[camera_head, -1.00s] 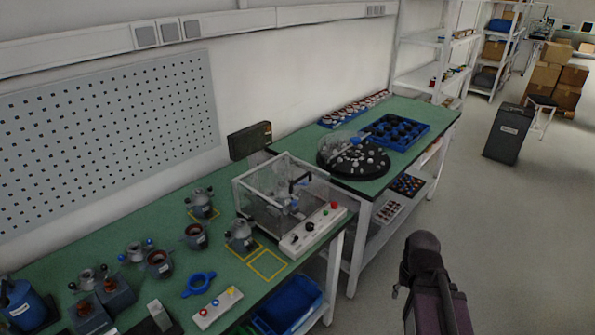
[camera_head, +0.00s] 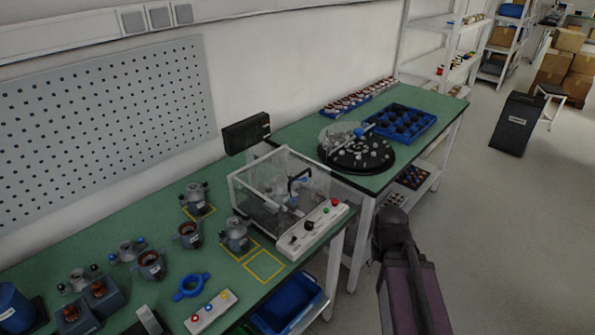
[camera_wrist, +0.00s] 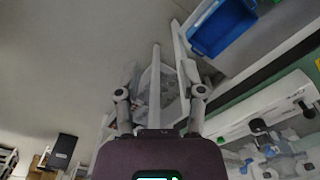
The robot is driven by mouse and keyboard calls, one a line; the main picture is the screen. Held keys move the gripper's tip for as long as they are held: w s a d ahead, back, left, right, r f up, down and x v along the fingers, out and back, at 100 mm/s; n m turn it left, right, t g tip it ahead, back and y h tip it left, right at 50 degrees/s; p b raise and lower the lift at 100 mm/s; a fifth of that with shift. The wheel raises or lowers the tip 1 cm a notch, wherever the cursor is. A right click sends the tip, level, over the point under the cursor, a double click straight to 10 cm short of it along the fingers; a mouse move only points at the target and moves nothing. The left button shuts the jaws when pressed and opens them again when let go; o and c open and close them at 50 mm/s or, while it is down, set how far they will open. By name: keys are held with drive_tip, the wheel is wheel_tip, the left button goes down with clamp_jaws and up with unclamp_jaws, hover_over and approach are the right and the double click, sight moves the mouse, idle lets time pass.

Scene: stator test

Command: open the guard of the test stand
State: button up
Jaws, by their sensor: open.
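The test stand's guard (camera_head: 258,190) is a clear box with a pale frame on the green bench in the head view. It looks closed, with a black handle (camera_head: 298,180) on it. A white control panel (camera_head: 318,229) with several coloured knobs runs along its front; the panel also shows at the right of the wrist view (camera_wrist: 262,118). My gripper (camera_wrist: 157,85) is open and empty in the wrist view, its two fingers apart. It is in front of the bench, away from the guard. In the head view my arm shows at the lower right, but the fingers cannot be made out.
Stators and fixtures (camera_head: 235,235) stand left of the guard. A black round tray (camera_head: 357,155) and a blue crate (camera_head: 400,122) are on the farther bench. A blue bin (camera_head: 287,302) sits below the bench edge. Floor at the right is clear up to a dark bin (camera_head: 517,124).

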drive_tip(key=shift+w, duration=0.1)
wheel_tip(320, 180, up, 27)
drive_tip(key=m+t+y+p, duration=0.15)
drive_tip(key=m+p, duration=0.65)
drive_tip(key=p, duration=1.8)
hover_over(299, 175)
drive_tip(key=s+d, duration=0.2)
drive_tip(key=shift+w+f, duration=0.15)
drive_tip(key=shift+d+f, duration=0.1)
drive_tip(key=shift+f, duration=0.1)
drive_tip(key=f+b, duration=0.4)
drive_tip(key=w+a+f+b, duration=0.1)
drive_tip(key=f+b, duration=0.3)
drive_tip(key=a+f+b, duration=0.1)
drive_tip(key=f+b, duration=0.4)
drive_tip(key=shift+w+f, duration=0.1)
drive_tip(key=shift+w, duration=0.2)
clamp_jaws()
